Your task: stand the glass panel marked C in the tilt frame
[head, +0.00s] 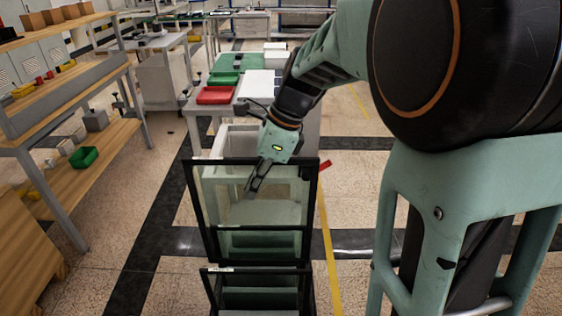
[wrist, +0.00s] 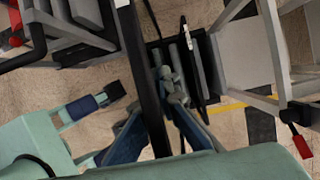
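A black-edged glass panel (head: 195,215) stands upright at the centre of the head view. Its letter cannot be read. My gripper (head: 253,186) is at its upper part, pointing down and left. In the wrist view, a dark bar (wrist: 142,70) runs lengthwise across the line of the blue fingers (wrist: 165,108). They converge toward their tips, but whether they are closed, or hold the bar, is unclear. A lower dark-edged glass frame (head: 260,272) stands nearer, with a small pale label on its top edge. I cannot tell which part is the tilt frame.
A table (head: 195,107) behind holds a red tray (head: 215,95), a green tray (head: 222,80) and white items. Wooden shelving (head: 105,150) stands at left. A pale open bin (head: 228,137) is behind the panel. The floor left of the panel is clear.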

